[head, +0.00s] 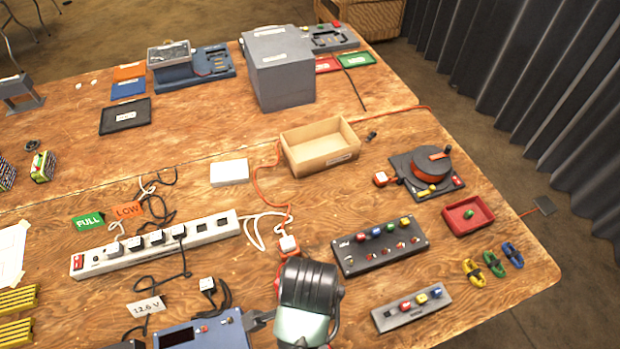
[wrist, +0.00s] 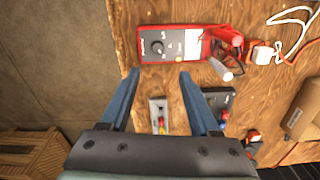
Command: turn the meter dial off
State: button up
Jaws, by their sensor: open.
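A red meter (wrist: 205,55) with a grey face lies on the wooden table at the top of the wrist view. Its round dark dial (wrist: 157,47) is on the left part of the face, beside a yellowish patch. The dial's setting is too small to read. My gripper (wrist: 158,72) is open and empty. Its two blue fingers point toward the meter, and the dial shows between and beyond their tips. In the picture the tips are just below the meter's near edge; I cannot tell their height above it. I cannot make out the meter in the head view, where my arm covers the front of the table.
Red leads (wrist: 232,42) lie at the meter's right end. A grey panel (head: 411,306) and a dark panel (head: 380,246), both with coloured knobs, stand near my arm. A power strip (head: 155,243), a blue device (head: 225,333) and a wooden tray (head: 320,146) occupy the table.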

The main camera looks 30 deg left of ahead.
jog(key=f, duration=1.2)
jog(key=shift+s+d+f+b, duration=0.1)
jog(key=shift+s+f+b, duration=0.15)
jog(key=shift+f+b, duration=0.15)
grip_shut()
